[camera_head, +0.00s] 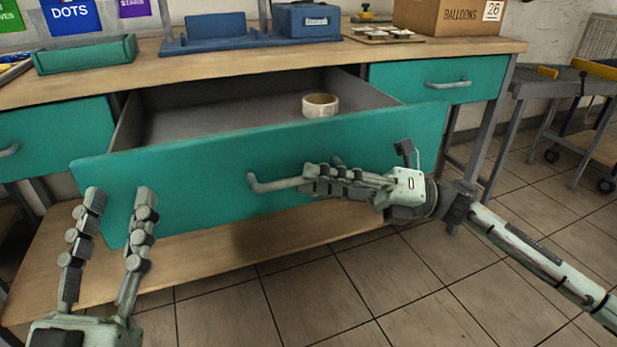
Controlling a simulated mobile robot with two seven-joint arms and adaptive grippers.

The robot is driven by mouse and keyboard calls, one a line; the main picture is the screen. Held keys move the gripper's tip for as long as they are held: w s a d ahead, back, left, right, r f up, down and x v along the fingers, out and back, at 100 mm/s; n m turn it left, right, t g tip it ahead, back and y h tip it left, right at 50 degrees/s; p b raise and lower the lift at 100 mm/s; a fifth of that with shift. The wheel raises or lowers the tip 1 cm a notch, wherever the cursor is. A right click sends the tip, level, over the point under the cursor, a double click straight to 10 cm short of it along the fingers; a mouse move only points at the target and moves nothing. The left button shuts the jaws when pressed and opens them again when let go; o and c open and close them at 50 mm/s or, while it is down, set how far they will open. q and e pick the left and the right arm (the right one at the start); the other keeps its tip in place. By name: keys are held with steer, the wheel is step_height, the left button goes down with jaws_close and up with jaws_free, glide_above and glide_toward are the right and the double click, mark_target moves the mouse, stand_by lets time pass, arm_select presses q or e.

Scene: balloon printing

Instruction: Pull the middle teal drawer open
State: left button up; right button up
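The middle teal drawer (190,185) is pulled well out of the workbench, and its grey inside shows. A roll of pale tape (320,105) lies in it towards the right. My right gripper (318,180) is at the drawer's grey handle (264,183), with its fingers close together over the handle's right part, which they hide. It looks shut on the handle. My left gripper (120,200) is open and empty in front of the drawer's left end, its two fingers pointing up and apart.
Closed teal drawers flank it at the left (60,140) and right (425,75). The wooden benchtop (240,68) holds a green tray (85,55), a blue fixture (250,42) and a balloons box (445,15). A lower wooden shelf (200,250) runs beneath. A grey cart (560,85) stands right.

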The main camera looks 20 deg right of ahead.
steer(key=v, duration=1)
steer(key=shift+d+r, duration=0.1)
